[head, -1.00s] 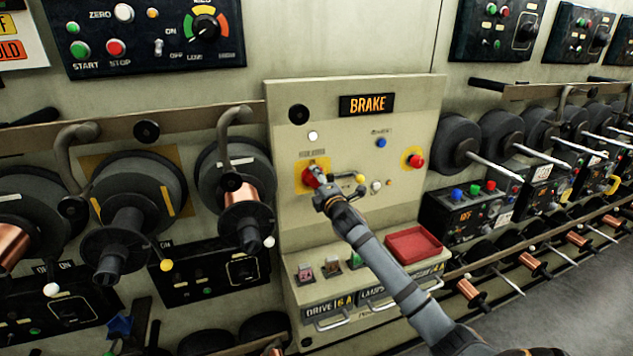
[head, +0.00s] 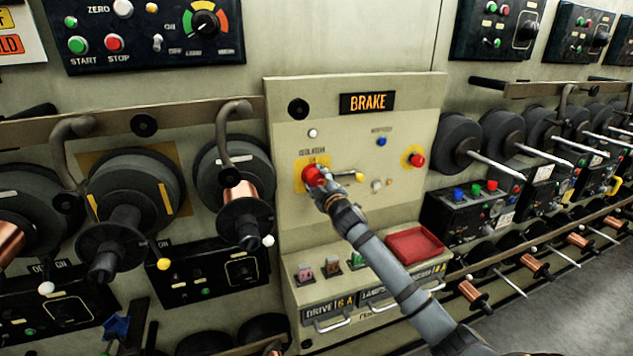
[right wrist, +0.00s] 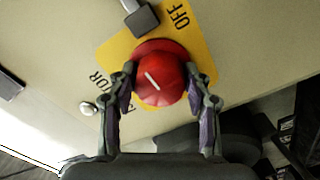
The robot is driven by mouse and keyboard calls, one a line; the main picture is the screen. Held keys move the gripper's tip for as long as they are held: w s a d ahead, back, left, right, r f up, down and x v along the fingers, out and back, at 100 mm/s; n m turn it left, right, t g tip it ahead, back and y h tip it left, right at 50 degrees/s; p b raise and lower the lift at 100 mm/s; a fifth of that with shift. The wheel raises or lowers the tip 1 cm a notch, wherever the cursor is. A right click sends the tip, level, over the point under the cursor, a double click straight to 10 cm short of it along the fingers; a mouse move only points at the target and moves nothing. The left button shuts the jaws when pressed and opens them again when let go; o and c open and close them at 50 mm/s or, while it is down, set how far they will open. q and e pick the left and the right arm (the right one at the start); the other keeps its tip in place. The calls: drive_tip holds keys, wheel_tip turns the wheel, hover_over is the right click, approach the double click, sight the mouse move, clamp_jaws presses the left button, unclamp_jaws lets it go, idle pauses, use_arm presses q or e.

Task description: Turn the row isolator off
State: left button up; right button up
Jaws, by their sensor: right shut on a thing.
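The row isolator is a red round knob (head: 312,176) on a yellow plate (head: 300,180), on the cream panel below the BRAKE sign. My right gripper (head: 321,188) is at the knob and covers its lower right part. In the right wrist view the red knob (right wrist: 161,85) sits between the two fingers of my right gripper (right wrist: 162,92), which are shut on its sides. A white line on the knob slants from upper left to lower right. The word OFF (right wrist: 180,15) shows at the plate's upper right; other lettering is partly hidden by the left finger. My left gripper is not seen.
A lever with a yellow tip (head: 359,177) stands close right of my gripper. A red button (head: 417,160) and a red tray (head: 414,243) are further right. Spools with hooked arms crowd the left. A grey block (right wrist: 141,18) juts near the plate in the right wrist view.

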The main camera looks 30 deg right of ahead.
drive_tip(key=shift+f, duration=0.1)
idle(0.5)
drive_tip(key=o, duration=1.2)
drive_tip(key=shift+d, duration=0.1)
drive_tip(key=shift+c, duration=0.2)
drive_tip(key=shift+s, duration=0.1)
drive_tip(key=v, duration=1.2)
drive_tip(key=shift+m, duration=0.3)
